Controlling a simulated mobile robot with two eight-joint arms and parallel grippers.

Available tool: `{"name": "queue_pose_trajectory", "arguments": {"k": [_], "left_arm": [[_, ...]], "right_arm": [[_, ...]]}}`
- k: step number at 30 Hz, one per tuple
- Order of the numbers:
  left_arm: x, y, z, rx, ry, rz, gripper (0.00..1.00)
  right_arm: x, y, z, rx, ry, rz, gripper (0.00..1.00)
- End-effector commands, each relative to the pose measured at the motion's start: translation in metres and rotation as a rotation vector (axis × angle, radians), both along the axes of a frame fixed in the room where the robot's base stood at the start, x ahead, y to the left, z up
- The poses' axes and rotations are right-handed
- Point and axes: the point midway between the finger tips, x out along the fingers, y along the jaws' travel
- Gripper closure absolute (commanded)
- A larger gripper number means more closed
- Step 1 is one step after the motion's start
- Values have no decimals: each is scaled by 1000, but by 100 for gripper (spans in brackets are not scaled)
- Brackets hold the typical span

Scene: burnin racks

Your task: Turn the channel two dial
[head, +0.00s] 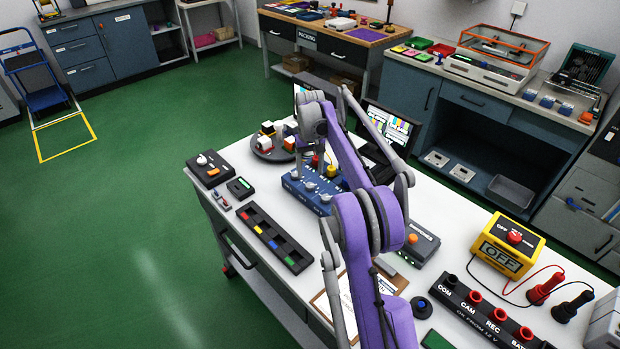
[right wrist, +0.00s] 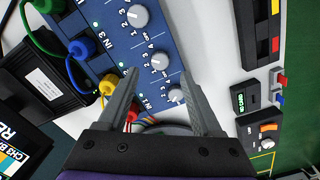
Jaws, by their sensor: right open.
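The blue channel box (head: 303,193) stands on the white table with a row of grey dials. In the right wrist view its blue panel (right wrist: 112,18) shows three dials. The middle dial (right wrist: 159,62), beside the second input label, appears just past my fingertips. Another dial (right wrist: 175,95), by the IN 1 label, shows between the fingers, and a third dial (right wrist: 135,15) is farther up. My right gripper (head: 309,172) is over the box; in the wrist view the gripper (right wrist: 161,75) is open with nothing held. Contact with a dial cannot be told. My left gripper is not in view.
Green, blue and yellow plugs (right wrist: 82,48) with cables line the box's input side. A black device with a knob (head: 210,168) and a black tray with coloured blocks (head: 275,238) stand left on the table. A round stand (head: 268,150) is behind. A yellow OFF box (head: 507,250) stands right.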

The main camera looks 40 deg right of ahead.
Motion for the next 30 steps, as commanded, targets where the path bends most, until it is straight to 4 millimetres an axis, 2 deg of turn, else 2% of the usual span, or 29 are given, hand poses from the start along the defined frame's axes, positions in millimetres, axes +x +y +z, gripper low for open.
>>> {"name": "queue_pose_trajectory", "arguments": {"k": [3, 9, 30], "left_arm": [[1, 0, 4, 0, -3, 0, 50], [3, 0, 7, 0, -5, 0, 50], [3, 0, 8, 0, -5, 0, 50]], "right_arm": [[0, 0, 25, 0, 0, 0, 33], [0, 0, 49, 0, 0, 0, 33], [0, 3, 55, -1, -2, 3, 33]]}}
